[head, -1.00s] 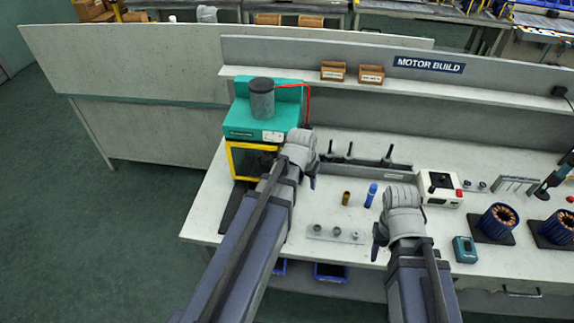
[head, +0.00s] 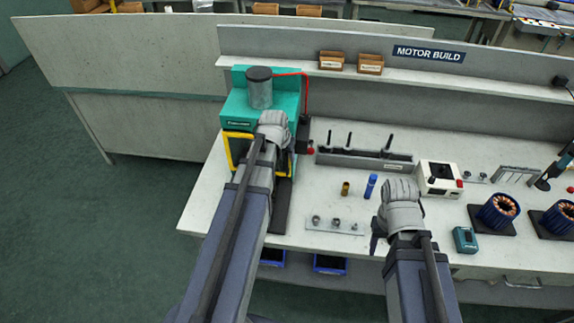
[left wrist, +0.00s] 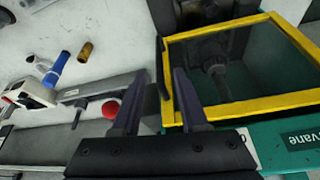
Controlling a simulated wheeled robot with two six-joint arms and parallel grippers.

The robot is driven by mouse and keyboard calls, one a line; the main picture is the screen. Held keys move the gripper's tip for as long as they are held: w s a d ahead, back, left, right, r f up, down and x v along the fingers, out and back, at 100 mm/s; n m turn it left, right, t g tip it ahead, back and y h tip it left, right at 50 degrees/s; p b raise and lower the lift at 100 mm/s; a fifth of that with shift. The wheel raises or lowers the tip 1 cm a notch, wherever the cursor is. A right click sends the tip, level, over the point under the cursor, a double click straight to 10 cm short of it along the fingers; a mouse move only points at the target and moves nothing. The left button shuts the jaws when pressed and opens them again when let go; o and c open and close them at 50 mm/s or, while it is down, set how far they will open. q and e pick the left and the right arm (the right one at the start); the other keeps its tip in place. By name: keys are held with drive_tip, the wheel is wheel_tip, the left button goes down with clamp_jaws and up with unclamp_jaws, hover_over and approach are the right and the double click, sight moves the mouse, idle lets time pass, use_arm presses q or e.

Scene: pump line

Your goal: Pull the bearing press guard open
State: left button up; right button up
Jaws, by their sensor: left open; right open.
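The green bearing press (head: 236,108) with a grey cylinder on top stands at the left end of the bench. Its yellow-framed guard (head: 229,152) is on the front, partly hidden by my left arm; I cannot tell if it is fully shut. In the left wrist view the guard (left wrist: 240,103) fills the right side, with a clear panel and a dark upright handle (left wrist: 162,70) at its near side edge. My left gripper (left wrist: 158,78) is open, its fingers either side of the handle; contact is unclear. My right gripper (head: 377,238) is open and empty over the bench front.
A grey rack with dark pins (head: 365,160) stands right of the press. A blue cylinder (head: 370,187), a brass cylinder (head: 345,188) and a plate of small parts (head: 335,225) lie on the bench. A red button (head: 310,150) sits beside the press.

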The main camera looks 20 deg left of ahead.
sight(287, 158)
use_arm(q)
drive_tip(key=b+x, duration=0.3)
drive_tip(key=x, duration=0.1)
drive_tip(key=shift+f, duration=0.1)
drive_tip(key=shift+c, duration=0.3)
clamp_jaws()
idle(1.0)
